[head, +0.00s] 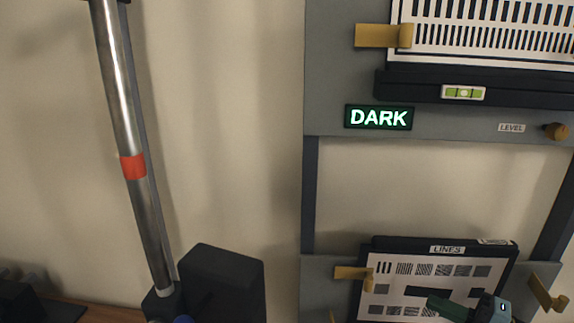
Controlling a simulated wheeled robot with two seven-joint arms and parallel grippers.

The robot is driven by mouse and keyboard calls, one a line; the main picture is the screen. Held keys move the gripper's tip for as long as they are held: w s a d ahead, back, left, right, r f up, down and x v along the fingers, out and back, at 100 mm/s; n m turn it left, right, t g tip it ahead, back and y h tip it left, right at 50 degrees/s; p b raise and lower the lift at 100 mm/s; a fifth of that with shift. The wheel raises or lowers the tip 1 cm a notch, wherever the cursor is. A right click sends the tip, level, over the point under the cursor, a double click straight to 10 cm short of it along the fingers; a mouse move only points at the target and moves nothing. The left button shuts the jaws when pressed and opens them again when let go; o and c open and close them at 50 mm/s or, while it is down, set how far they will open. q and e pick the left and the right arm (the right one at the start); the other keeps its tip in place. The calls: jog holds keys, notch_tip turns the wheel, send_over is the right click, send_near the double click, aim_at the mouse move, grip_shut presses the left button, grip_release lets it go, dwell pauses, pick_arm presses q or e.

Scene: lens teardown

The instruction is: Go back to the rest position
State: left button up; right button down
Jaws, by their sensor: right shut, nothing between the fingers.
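My right gripper (452,307) shows at the bottom right edge of the head view, with a green finger and a dark body. It is shut and empty, in front of the lower part of the LINES chart (385,285). Its arm is mostly cut off by the frame's bottom edge. I cannot tell whether it touches the chart. My left gripper is not in view.
A grey frame carries a striped chart (490,42), a green level vial (463,93), a lit DARK sign (379,117) and brass clips (375,36). At left stands a metal pole (121,95) with a red band, beside a black block (222,283).

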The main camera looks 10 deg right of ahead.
jog(key=s+a+f+m+t+h, duration=0.15)
jog(key=f+m+h, duration=0.25)
jog(key=m+h, duration=0.4)
jog(key=s+a+f+m+g+h, duration=0.1)
jog(key=s+a+f+m+h, duration=0.25)
jog(key=m, duration=0.65)
jog(key=s+a+f+m+g+h, duration=0.1)
jog(key=s+a+f+m+g, duration=0.1)
jog(key=s+a+m+g, duration=0.45)
jog(key=s+a+f+m+g, duration=0.1)
jog(key=s+a+f+g, duration=0.15)
jog(key=s, duration=0.75)
notch_tip(320, 180, down, 27)
jog(key=s+g+b, duration=0.1)
jog(key=g+b, duration=0.1)
jog(key=b, duration=0.1)
jog(key=s+d+f+b, duration=0.1)
jog(key=s+d+f, duration=0.1)
jog(key=s+f, duration=0.6)
jog(key=s+d+f+n+g+b, duration=0.1)
jog(key=s+f, duration=0.8)
jog(key=shift+d+f, duration=0.25)
jog(key=shift+d, duration=0.1)
